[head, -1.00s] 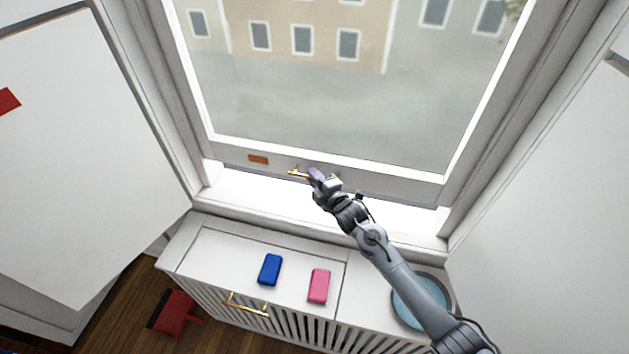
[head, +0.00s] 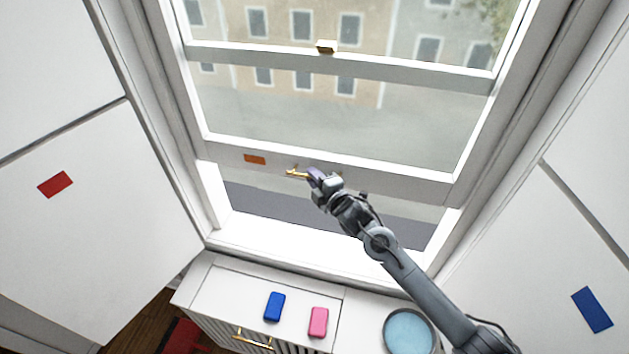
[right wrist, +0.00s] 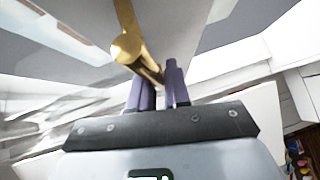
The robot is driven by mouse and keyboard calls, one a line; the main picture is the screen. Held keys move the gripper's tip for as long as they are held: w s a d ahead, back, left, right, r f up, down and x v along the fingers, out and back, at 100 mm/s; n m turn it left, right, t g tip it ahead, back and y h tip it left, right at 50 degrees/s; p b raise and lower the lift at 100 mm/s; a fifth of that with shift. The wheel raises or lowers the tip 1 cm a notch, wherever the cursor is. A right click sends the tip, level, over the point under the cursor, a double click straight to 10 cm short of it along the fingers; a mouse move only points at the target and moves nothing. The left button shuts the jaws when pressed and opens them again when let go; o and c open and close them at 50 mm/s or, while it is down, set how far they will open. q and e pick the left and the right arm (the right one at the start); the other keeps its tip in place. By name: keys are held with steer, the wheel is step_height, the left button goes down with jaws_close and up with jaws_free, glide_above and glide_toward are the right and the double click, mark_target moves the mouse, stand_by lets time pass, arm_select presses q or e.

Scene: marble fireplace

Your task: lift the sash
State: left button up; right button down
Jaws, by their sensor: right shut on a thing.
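The white window sash (head: 390,180) is partly raised in the head view, with an open gap between its bottom rail and the sill. A brass handle (head: 296,173) is fixed on its bottom rail. My right gripper (head: 316,177) is at the handle and shut on it. In the right wrist view, the purple fingers (right wrist: 158,92) are on either side of the brass handle (right wrist: 128,47). My left gripper is out of view.
Below the sill (head: 300,252), a white cabinet (head: 230,283) bears a blue block (head: 275,306), a pink block (head: 318,322) and a round light-blue dish (head: 408,332). White panels flank the window, with a red patch (head: 55,184) at left and a blue patch (head: 592,309) at right.

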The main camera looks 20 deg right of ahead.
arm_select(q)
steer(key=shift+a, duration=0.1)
arm_select(e)
steer(key=shift+r, duration=0.25)
steer(key=c, duration=1.2)
jaws_free()
steer(key=shift+f, duration=0.1)
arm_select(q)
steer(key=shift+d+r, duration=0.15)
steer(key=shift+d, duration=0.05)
arm_select(e)
steer(key=shift+s, duration=0.1)
